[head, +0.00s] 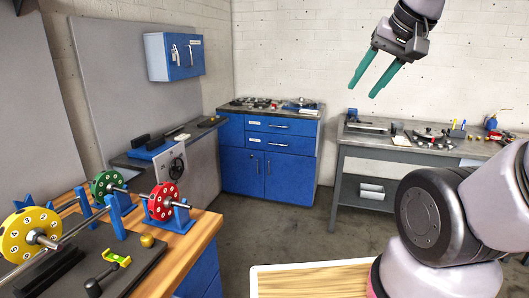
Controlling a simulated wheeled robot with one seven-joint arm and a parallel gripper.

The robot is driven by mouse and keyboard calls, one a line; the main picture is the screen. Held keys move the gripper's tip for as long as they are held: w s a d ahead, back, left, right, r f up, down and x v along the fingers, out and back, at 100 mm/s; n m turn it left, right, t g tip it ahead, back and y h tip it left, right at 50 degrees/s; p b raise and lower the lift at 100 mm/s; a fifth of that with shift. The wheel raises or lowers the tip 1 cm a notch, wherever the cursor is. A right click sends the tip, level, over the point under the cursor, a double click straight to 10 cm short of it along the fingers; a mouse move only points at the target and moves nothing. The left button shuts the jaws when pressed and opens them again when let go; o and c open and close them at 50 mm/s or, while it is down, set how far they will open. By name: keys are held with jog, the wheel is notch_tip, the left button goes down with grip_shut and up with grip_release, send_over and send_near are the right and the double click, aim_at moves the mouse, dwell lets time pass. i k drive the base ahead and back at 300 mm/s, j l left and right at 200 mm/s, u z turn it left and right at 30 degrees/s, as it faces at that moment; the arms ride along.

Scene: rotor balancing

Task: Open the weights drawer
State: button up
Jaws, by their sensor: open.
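A blue cabinet (240,172) stands against the back wall. It has an upper drawer (262,125) and a lower drawer (262,142), each with a bar handle and a small pale label. Both drawers look shut. The labels are too small to read, so I cannot tell which is the weights drawer. My gripper (363,92) is at the upper right, in the air in front of the back wall. Its two teal fingers point down and left, spread apart with nothing between them. It is well apart from the drawers.
A wooden bench (208,222) at the left carries yellow (18,240), green (105,180) and red (158,205) rotors. A blue wall cabinet (157,57) hangs above. A grey table (355,143) with small tools stands at the right. The floor (285,225) before the drawers is clear.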

aim_at(255, 122)
jog(key=i+z, duration=0.35)
jog(key=i, duration=1.65)
jog(key=i+l+u, duration=0.2)
jog(key=i, duration=0.3)
jog(key=i+u, duration=0.2)
jog(key=i, duration=0.3)
jog(key=i+l+u, duration=0.2)
jog(key=i, duration=0.25)
jog(key=i+l+u, duration=0.2)
jog(key=i+l, duration=0.15)
jog(key=i, duration=0.1)
